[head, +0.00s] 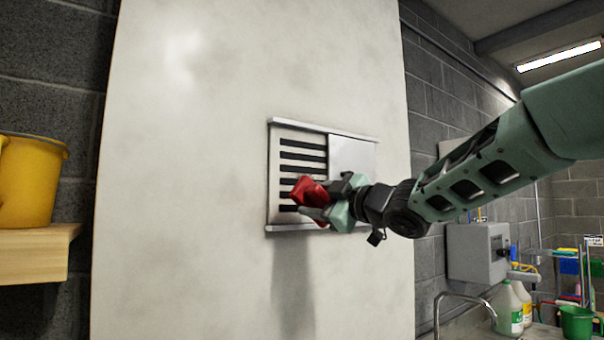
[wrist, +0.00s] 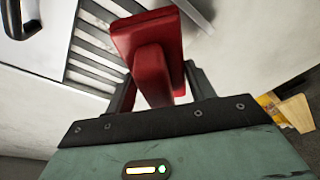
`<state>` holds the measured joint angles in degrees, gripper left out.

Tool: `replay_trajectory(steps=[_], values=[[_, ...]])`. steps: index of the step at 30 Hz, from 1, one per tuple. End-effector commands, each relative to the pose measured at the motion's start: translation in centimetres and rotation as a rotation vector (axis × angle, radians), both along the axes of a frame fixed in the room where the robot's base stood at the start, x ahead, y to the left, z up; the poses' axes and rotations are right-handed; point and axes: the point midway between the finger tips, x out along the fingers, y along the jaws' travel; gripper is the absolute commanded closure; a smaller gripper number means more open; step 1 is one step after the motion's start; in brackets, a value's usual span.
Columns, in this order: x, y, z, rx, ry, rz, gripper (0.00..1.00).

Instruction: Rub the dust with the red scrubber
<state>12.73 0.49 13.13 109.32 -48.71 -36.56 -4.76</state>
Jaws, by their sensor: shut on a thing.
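The red scrubber (head: 310,192) is held in my gripper (head: 326,203), in front of the lower part of a slatted vent (head: 301,140) on a pale wall panel. In the wrist view the scrubber (wrist: 148,36) shows a flat block with a handle, and my gripper (wrist: 158,88) is shut on that handle. The scrubber's face is turned away from me; I cannot tell whether it touches the vent. A faint grey streak (head: 293,285) runs down the panel below the vent; I cannot tell whether it is dust or shadow.
A plain metal plate (head: 352,156) covers the vent's right part, between rails. A yellow bucket (head: 30,180) stands on a wooden shelf (head: 38,253) at left. Bottles (head: 508,308), a faucet (head: 462,298) and a green bucket (head: 577,322) are at lower right. The panel around the vent is clear.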

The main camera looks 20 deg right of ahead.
Motion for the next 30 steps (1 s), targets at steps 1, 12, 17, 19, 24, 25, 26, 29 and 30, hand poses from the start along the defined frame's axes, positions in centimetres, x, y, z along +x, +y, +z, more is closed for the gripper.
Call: replay_trajectory(steps=[1,12,17,19,24,25,26,29,30], values=[[-0.6,0.4,1.8,0.001,-0.025,0.012,0.64],[-0.9,1.6,4.5,0.012,-0.067,0.040,0.64],[0.6,2.1,4.5,0.012,-0.067,0.041,0.64],[1.3,2.3,4.4,0.012,-0.066,0.041,0.64],[2.8,2.8,4.5,0.013,-0.066,0.039,0.64],[3.0,2.8,4.5,0.013,-0.066,0.039,0.64],[3.2,2.9,4.5,0.013,-0.066,0.039,0.64],[3.6,3.0,4.5,0.012,-0.067,0.039,0.64],[3.7,3.1,4.5,0.011,-0.068,0.039,0.64]])
